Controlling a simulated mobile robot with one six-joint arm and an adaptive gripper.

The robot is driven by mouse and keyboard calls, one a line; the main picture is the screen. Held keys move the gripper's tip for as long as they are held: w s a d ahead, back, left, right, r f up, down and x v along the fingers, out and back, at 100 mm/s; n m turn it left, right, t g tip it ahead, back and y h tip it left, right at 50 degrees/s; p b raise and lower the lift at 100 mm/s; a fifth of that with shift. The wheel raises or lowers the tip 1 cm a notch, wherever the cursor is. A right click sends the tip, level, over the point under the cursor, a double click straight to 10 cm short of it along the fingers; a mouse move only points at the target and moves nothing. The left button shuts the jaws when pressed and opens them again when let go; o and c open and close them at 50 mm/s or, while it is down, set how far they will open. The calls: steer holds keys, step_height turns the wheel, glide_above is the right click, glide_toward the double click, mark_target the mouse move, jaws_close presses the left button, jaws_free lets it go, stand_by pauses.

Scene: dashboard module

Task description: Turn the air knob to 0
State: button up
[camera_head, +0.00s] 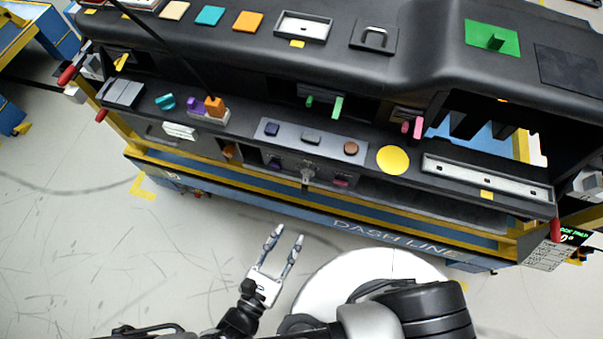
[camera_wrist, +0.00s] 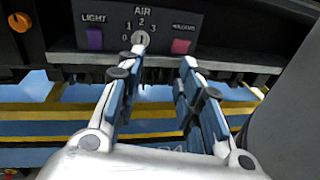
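The air knob (camera_wrist: 140,38) is a small round grey knob on a dark panel, under the label AIR with the marks 0, 1, 2 and 3 around it. Its pointer seems to stand upright toward 2, but it is small. In the head view the knob (camera_head: 306,175) sits low on the middle of the dashboard front. My gripper (camera_head: 289,233) is open and empty, in front of and apart from the dashboard. In the wrist view my gripper (camera_wrist: 162,60) has its fingers spread below the panel, the left fingertip just under the knob.
A purple LIGHT button (camera_wrist: 95,38) is left of the knob and a pink button (camera_wrist: 181,46) right of it. A blue and yellow frame rail (camera_head: 350,222) runs below the dashboard. A yellow disc (camera_head: 392,160) lies on the ledge. The floor around my gripper is clear.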

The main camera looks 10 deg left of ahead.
mark_target(305, 181)
steer(key=w+f+n+y, duration=0.1)
steer(key=w, duration=0.4)
steer(key=w+n+t+y+b, duration=0.1)
steer(key=w, duration=0.5)
steer(key=w+d+f+n+y, duration=0.1)
steer(key=w, duration=0.4)
steer(key=shift+w+f+b, duration=0.3)
steer(key=shift+b, duration=0.1)
steer(key=shift+c, duration=0.3)
jaws_close()
